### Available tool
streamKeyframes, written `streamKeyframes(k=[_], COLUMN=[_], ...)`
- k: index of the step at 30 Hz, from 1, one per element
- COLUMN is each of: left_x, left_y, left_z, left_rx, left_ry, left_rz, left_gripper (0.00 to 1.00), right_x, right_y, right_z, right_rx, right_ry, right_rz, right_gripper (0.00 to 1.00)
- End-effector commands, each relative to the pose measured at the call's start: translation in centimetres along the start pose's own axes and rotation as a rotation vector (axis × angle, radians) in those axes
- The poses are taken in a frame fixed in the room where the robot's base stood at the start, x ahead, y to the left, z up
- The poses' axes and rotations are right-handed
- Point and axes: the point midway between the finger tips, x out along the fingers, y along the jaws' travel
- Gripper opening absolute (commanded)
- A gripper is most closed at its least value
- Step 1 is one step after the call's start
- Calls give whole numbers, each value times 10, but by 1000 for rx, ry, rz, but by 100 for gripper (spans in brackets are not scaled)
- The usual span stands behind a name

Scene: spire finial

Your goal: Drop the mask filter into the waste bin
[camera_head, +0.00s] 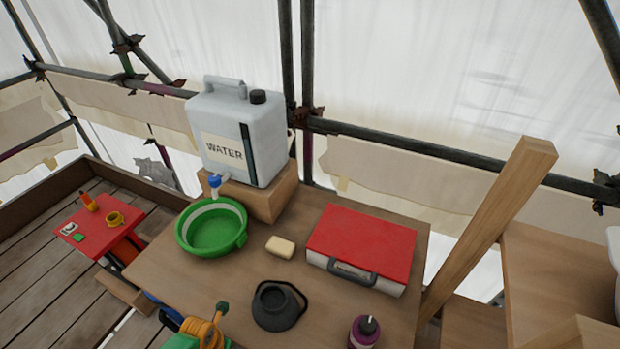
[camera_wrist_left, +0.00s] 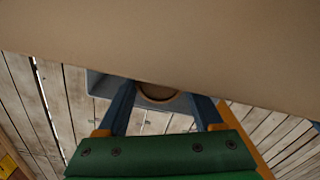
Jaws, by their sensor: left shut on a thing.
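In the left wrist view, my left gripper (camera_wrist_left: 160,100) has its two blue fingers closed around a round brown piece with a dark rim (camera_wrist_left: 158,92), which looks like the mask filter. The tan edge across the top hides part of it. A grey box-like thing (camera_wrist_left: 98,84), perhaps the waste bin, shows behind and below the fingertips; its opening is mostly hidden. In the head view, green and orange parts of my left arm show at the bottom, beside the table's front left edge; the filter and bin cannot be made out there. My right gripper is not in view.
The wooden table (camera_head: 165,262) holds a green basin (camera_head: 213,238), water container (camera_head: 235,135), soap (camera_head: 280,247), red-lidded case (camera_head: 362,245), dark round pot-like thing (camera_head: 277,305) and purple bottle (camera_head: 364,332). A red stool (camera_head: 100,238) stands left. Plank floor lies below.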

Motion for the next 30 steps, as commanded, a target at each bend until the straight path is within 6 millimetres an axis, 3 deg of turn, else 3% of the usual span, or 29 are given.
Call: streamKeyframes(k=[6,10,20,21,24,30], left_x=[13,33,34,34,34,34], left_y=[-1,-1,-1,-1,-1,-1], left_z=[0,0,0,0,0,0], left_rx=[1,2,4,4,3,3], left_ry=[2,0,0,0,0,0], left_rz=[0,0,1,1,1,1], left_gripper=[12,12,12,76,100,100], right_x=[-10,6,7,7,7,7], right_y=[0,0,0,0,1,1], right_z=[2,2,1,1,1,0], right_rx=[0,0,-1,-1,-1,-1], right_ry=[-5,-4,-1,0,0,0], right_rz=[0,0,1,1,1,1], right_gripper=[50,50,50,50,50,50])
